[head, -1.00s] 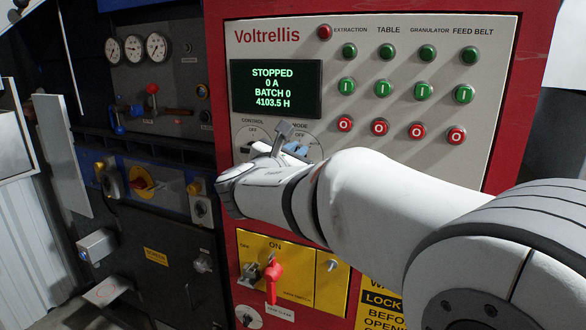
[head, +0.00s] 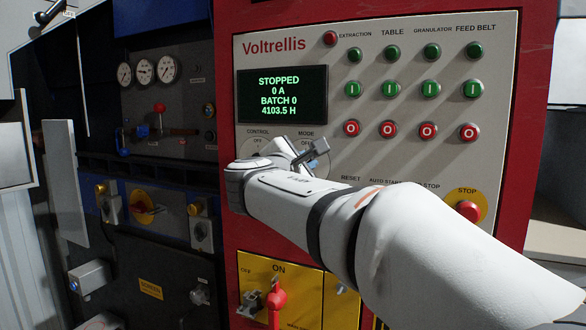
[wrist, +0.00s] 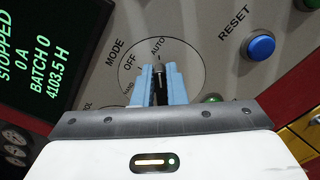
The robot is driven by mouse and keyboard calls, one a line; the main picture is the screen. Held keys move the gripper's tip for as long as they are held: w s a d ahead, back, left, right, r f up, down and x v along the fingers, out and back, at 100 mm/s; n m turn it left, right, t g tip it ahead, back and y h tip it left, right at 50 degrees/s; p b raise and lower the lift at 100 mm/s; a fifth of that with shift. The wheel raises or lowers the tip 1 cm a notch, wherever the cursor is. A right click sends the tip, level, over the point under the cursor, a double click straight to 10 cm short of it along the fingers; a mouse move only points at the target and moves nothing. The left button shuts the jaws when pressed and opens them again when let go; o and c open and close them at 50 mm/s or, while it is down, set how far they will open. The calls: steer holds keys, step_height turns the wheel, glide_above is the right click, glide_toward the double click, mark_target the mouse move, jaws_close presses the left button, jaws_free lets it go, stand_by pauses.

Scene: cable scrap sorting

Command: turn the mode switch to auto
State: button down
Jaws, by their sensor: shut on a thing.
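The mode switch (wrist: 158,70) is a dark knob on a round dial marked OFF and AUTO, with a third word partly covered. My gripper (wrist: 159,78) has its two blue fingers shut on the knob, one on each side. The knob's visible end lies just below the word AUTO in the wrist view; its exact pointer mark is hidden between the fingers. In the head view the mode dial (head: 306,144) is mostly covered by my wrist, and a bit of blue finger shows beside it.
A blue RESET button (wrist: 261,46) sits close to the dial. The display (head: 283,95) reads STOPPED. Green and red buttons (head: 391,129) fill the panel above my arm, and a red STOP button (head: 468,210) is at right. The control dial (head: 258,146) is just left.

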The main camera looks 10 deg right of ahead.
stand_by(0.3)
steer(key=c, duration=1.5)
jaws_free()
steer(key=v, duration=0.7)
steer(key=shift+s+a, duration=0.25)
steer(key=shift+s, duration=0.05)
